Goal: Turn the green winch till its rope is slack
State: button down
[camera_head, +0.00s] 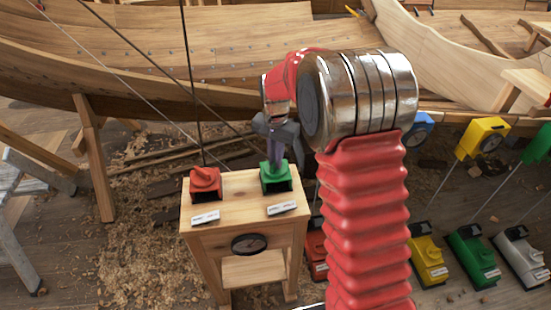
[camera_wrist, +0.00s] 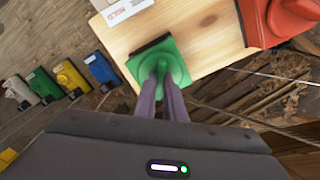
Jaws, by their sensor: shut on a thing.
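The green winch (camera_head: 275,184) sits at the right side of the wooden stand's top. My gripper (camera_head: 277,160) points down at it from above, with purple-grey fingers. In the wrist view, the green winch (camera_wrist: 137,66) has a round top, and my gripper's fingers (camera_wrist: 164,72) are close together on its raised handle. The fingers and wrist hide part of the handle. Thin ropes run from the upper left down toward the stand and appear straight. I cannot tell which one belongs to the green winch.
A red winch (camera_head: 205,183) stands left on the same wooden stand (camera_head: 240,203), with white labels in front and a dark round dial (camera_head: 249,243) below. Several coloured winches, including a yellow one (camera_head: 427,262), stand on the floor at right. The wooden hull (camera_head: 150,50) fills the back.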

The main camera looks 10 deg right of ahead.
jog(key=shift+n, duration=0.4)
jog(key=n, duration=0.7)
dwell(0.4)
dwell(0.4)
jog(key=c, duration=1.8)
grip_release()
jog(key=shift+c, duration=0.2)
jog(key=shift+r, duration=0.15)
notch_tip(320, 180, up, 14)
jog(key=shift+f, duration=0.25)
